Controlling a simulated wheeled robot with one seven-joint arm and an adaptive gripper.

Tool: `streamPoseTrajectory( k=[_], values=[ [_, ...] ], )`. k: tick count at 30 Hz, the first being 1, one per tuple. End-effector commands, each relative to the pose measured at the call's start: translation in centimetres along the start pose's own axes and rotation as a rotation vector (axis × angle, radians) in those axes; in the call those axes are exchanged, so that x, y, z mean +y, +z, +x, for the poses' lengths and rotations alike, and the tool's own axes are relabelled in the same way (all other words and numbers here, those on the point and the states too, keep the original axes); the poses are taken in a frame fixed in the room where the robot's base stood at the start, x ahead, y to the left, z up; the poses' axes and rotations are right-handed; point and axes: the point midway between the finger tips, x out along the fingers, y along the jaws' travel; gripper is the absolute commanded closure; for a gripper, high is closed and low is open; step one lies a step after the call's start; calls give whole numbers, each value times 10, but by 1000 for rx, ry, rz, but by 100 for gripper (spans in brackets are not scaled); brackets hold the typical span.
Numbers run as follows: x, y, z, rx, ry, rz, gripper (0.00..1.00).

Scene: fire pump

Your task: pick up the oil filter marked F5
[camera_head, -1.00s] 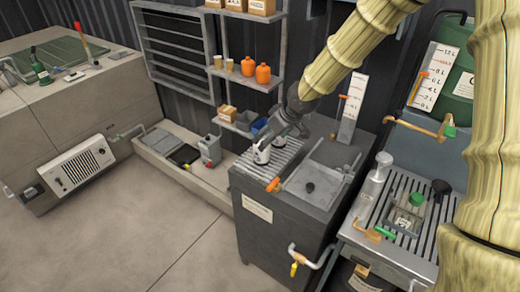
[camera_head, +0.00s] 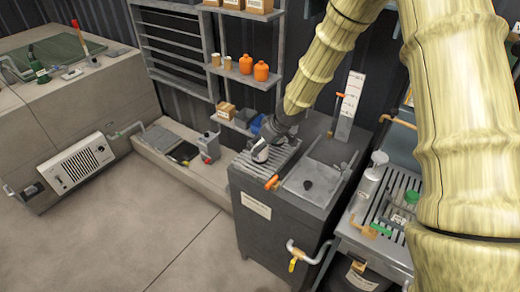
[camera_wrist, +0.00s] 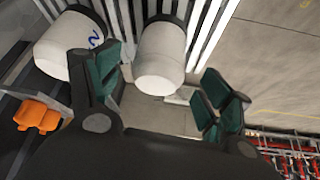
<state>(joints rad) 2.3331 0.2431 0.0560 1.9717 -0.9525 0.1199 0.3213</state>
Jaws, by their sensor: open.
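In the wrist view, a white cylindrical filter (camera_wrist: 160,58) stands between the spread green-padded fingers of my gripper (camera_wrist: 165,88). No marking shows on its visible side. A second white filter (camera_wrist: 70,45) is to its left, outside the left finger, with part of a blue mark that looks like a 2. I cannot read F5 on either. In the head view, my gripper (camera_head: 272,138) is low over the slatted top of the dark cabinet (camera_head: 265,225). It hides most of the filters; one white piece (camera_head: 261,154) shows under it.
An orange handle (camera_head: 272,183) is at the cabinet's front edge, and an orange part (camera_wrist: 37,115) shows in the wrist view. A basin (camera_head: 310,185) is to the right of the slats. A shelf with orange bottles (camera_head: 261,71) rises behind. The floor at left is clear.

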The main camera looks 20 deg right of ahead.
Motion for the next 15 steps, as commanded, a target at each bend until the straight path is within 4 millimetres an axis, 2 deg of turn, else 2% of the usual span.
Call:
streamPoseTrajectory(
  k=[9, 15],
  values=[
    [2, -1, 27, 0, 1, -1, 21],
    [2, -1, 32, 0, 0, -1, 21]
  ],
)
